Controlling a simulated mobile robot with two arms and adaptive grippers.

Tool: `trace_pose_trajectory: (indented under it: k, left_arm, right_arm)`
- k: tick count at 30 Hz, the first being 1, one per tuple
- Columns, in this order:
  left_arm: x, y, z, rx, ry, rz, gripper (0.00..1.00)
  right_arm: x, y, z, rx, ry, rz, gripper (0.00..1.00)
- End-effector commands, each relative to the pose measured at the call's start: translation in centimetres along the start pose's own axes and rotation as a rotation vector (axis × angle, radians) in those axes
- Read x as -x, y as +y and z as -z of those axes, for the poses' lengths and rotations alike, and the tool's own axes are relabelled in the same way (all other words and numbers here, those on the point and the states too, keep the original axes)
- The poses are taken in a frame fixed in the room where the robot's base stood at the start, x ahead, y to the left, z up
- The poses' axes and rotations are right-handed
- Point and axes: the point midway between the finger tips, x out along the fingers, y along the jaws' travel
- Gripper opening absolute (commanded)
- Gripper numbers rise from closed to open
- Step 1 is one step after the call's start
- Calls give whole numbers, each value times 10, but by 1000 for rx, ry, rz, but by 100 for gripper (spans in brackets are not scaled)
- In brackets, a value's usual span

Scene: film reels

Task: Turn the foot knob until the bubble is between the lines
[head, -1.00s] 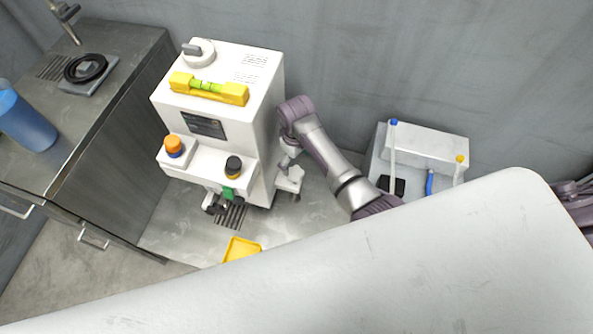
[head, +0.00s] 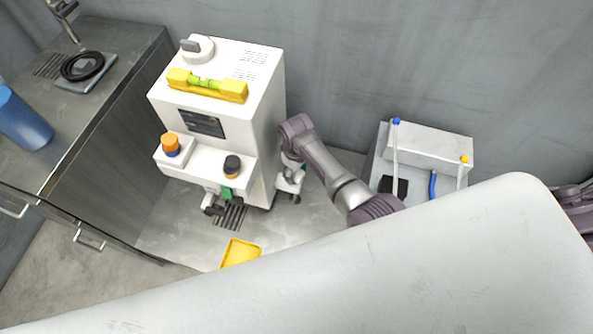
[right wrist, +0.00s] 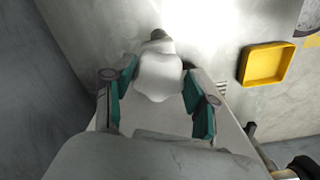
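A yellow spirit level (head: 237,91) with a green vial (head: 205,81) lies on top of the white machine (head: 262,120). The bubble and its lines are too small to place surely. My right gripper (head: 291,190) is low at the machine's right side. In the right wrist view, the white lobed foot knob (right wrist: 158,76) sits between the teal-padded fingers of my right gripper (right wrist: 160,82). The fingers lie close along both sides of it; whether they press on it is unclear. The knob cannot be made out in the head view. My left gripper is not in view.
A yellow tray (head: 240,252) lies on the floor plate in front of the machine; it also shows in the right wrist view (right wrist: 266,64). A metal counter (head: 110,75) stands left. A grey unit (head: 428,148) with blue- and yellow-topped rods stands right.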

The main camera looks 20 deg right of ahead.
Motion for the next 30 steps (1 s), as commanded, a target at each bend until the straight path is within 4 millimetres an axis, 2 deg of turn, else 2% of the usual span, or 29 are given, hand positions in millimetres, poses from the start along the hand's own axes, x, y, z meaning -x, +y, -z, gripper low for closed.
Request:
trace_pose_trajectory:
  k: [1, 5, 17, 30]
  left_arm:
    - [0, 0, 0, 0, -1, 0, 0]
    - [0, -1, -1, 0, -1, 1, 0]
    - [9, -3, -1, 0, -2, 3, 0]
    - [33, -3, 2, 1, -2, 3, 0]
  right_arm:
    - [0, 0, 0, 0, 0, 1, 42]
    - [0, 0, 0, 0, 0, 1, 22]
    - [2, -1, 0, -84, -2, 3, 22]
    - [2, -2, 0, -452, -3, 5, 22]
